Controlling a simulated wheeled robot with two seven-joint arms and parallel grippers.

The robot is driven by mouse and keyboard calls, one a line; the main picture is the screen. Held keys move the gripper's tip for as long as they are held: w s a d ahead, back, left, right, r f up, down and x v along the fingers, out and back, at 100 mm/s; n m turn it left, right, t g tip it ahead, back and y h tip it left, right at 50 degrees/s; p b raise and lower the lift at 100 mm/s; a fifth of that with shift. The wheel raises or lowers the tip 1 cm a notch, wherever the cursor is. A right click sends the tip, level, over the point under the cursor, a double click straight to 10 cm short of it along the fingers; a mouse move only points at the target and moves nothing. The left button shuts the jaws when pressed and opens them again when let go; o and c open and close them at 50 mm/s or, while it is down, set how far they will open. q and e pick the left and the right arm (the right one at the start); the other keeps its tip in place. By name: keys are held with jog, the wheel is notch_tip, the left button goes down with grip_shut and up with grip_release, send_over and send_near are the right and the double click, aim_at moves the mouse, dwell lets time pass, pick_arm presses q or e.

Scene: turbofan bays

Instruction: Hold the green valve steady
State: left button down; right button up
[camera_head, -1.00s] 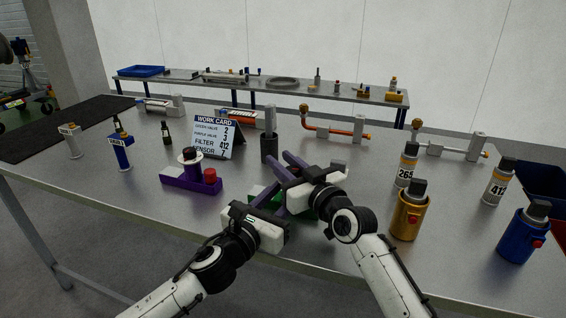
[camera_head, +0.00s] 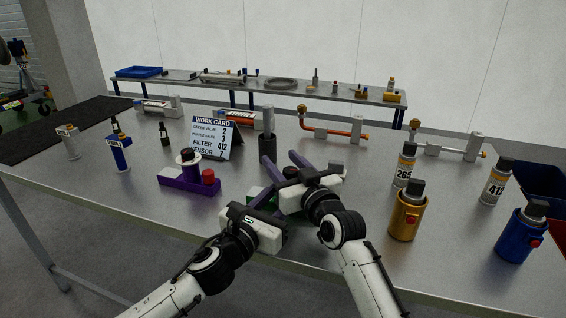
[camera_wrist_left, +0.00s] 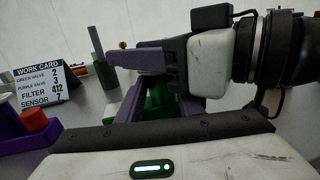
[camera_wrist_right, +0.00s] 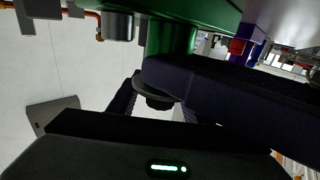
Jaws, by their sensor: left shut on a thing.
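The green valve (camera_head: 297,214) stands near the front edge of the table, largely hidden by my grippers. My left gripper (camera_head: 265,197) is shut on its green body, which shows between the purple fingers in the left wrist view (camera_wrist_left: 153,100). My right gripper (camera_head: 287,166) is open, its spread fingers on either side of the valve's dark round knob (camera_head: 290,172). The right wrist view shows the green body (camera_wrist_right: 200,12) and a dark collar close to a finger; I cannot tell whether they touch.
A purple valve (camera_head: 185,182) with a red cap stands left of my grippers. The work card (camera_head: 217,138) and a grey post (camera_head: 267,148) are behind. Gold (camera_head: 407,215) and blue (camera_head: 521,235) canisters stand right. Bare table lies at front left.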

notch_tip(320, 180, up, 10)
dwell(0.6)
